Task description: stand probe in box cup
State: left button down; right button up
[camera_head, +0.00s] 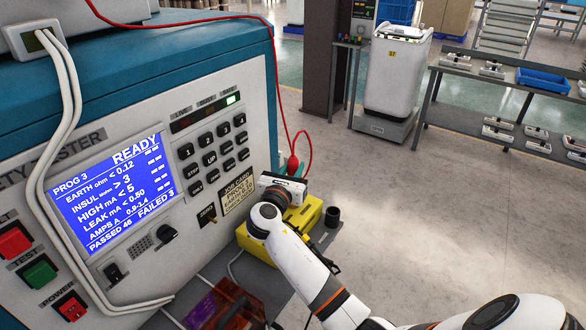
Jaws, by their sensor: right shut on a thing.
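My right gripper (287,183) is at the right end of the tester's front, above a yellow box (309,213). It is shut on the red probe (293,164), whose red bulb-like part shows just above the gripper with a red cable attached. The probe's tip is hidden by the gripper and arm. A small black cup (332,217) is beside the yellow box, to the right of my gripper and apart from the probe. The cup looks upright. My left gripper is not in view.
The safety tester (150,170) fills the left, its screen reading READY. White cables (65,110) hang over its front. A transparent reddish case (225,305) lies below on the grey bench. Shelves and a white appliance (393,75) stand far behind, across open floor.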

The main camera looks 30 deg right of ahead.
jog(key=o, duration=0.9)
jog(key=v, duration=1.2)
